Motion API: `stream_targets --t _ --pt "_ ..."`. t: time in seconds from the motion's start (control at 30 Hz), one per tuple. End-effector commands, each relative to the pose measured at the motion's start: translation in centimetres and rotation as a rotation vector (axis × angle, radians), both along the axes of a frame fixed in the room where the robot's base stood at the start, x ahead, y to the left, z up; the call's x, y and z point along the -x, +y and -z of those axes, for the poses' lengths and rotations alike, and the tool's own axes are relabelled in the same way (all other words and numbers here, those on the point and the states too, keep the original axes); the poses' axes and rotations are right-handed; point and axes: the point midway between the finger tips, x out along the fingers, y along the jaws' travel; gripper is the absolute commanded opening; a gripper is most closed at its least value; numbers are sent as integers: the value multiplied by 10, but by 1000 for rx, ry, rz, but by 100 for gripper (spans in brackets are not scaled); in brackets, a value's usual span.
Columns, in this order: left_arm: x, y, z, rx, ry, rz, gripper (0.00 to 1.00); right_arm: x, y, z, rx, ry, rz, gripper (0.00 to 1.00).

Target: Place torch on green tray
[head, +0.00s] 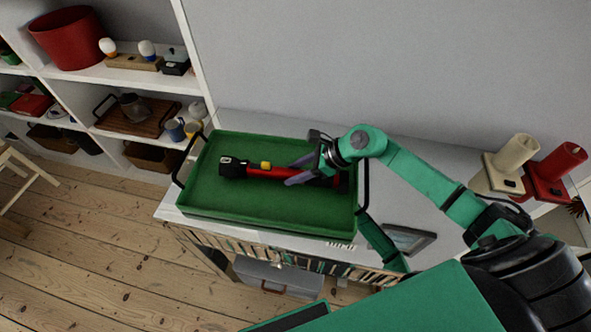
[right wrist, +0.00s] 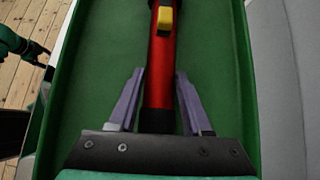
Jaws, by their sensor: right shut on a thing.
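The torch (head: 262,170) is red and black with a yellow switch, and it lies lengthwise within the outline of the green tray. Its black head points left in the head view. I cannot tell whether it touches the tray floor. The green tray (head: 228,209) has raised walls and black end handles. My right gripper (head: 290,174) is shut on the torch, near its tail end. In the right wrist view its purple-grey fingers stand on both sides of the red torch body (right wrist: 160,75). Part of my other arm seems to show at that view's left edge, unclear.
The tray stands on a white cabinet top (head: 262,124) against a wall. Shelves with a red pot (head: 66,38) are at left. Books fill the cabinet below.

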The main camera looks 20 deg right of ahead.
Motion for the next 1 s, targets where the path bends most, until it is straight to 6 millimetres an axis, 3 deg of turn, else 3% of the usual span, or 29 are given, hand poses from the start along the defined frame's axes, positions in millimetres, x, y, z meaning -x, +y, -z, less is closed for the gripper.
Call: stream_targets --t 0.23,0.27,0.3,0.33,0.7,0.83,1.0 --pt "0 0 6 0 0 0 84 0 0 4 0 -2 0 0" --pt "0 0 5 0 0 0 84 0 0 3 0 -1 -1 61" --pt "0 0 4 0 0 0 84 0 0 2 0 -1 -1 76" --pt "0 0 4 0 0 0 84 0 0 2 0 -1 -1 79" --pt "0 0 -3 0 0 1 84 0 0 -4 -1 0 0 79" --pt "0 0 5 0 0 2 84 6 -13 -11 4 -1 1 79" --pt "-1 0 14 0 -1 2 84 20 -37 -37 7 0 0 79"
